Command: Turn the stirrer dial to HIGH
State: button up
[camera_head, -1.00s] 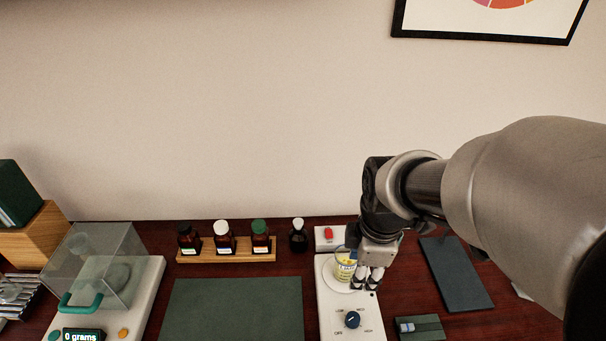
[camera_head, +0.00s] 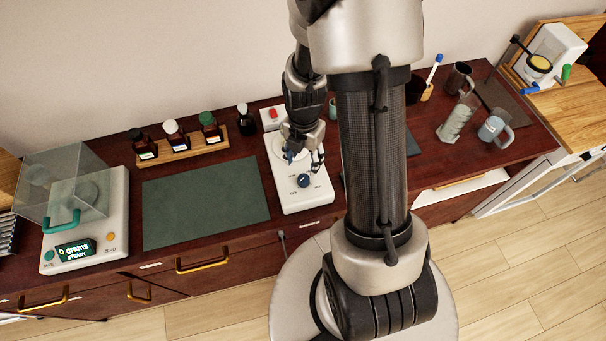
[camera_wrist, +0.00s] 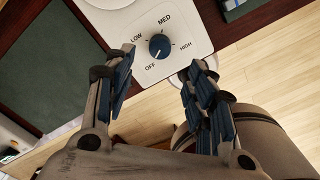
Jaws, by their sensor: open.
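The stirrer (camera_head: 312,196) is a white box with a round plate (camera_head: 281,143) at its back and a dark blue dial (camera_head: 304,181) near its front. In the wrist view the dial (camera_wrist: 159,46) is ringed by OFF, LOW, MED and HIGH labels. Its white mark appears to point toward OFF. My gripper (camera_wrist: 160,72) is open and empty, its fingers pointing toward the dial from either side and apart from it. In the head view my gripper (camera_head: 303,152) is over the stirrer, just behind the dial. The beaker is hidden or not clear now.
A green mat (camera_head: 205,203) lies left of the stirrer, with a balance (camera_head: 85,230) beyond. A wooden rack (camera_head: 180,149) of bottles and a dark bottle (camera_head: 246,122) stand behind. A red switch (camera_head: 273,114) is behind the plate. Mugs (camera_head: 494,128) stand at the right.

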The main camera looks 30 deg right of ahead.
aim_at(303, 178)
notch_tip(303, 178, down, 9)
jog(key=shift+f+b, duration=0.1)
jog(key=shift+b, duration=0.4)
jog(key=shift+c, duration=0.2)
jog(key=c, duration=1)
jog(key=shift+c, duration=0.2)
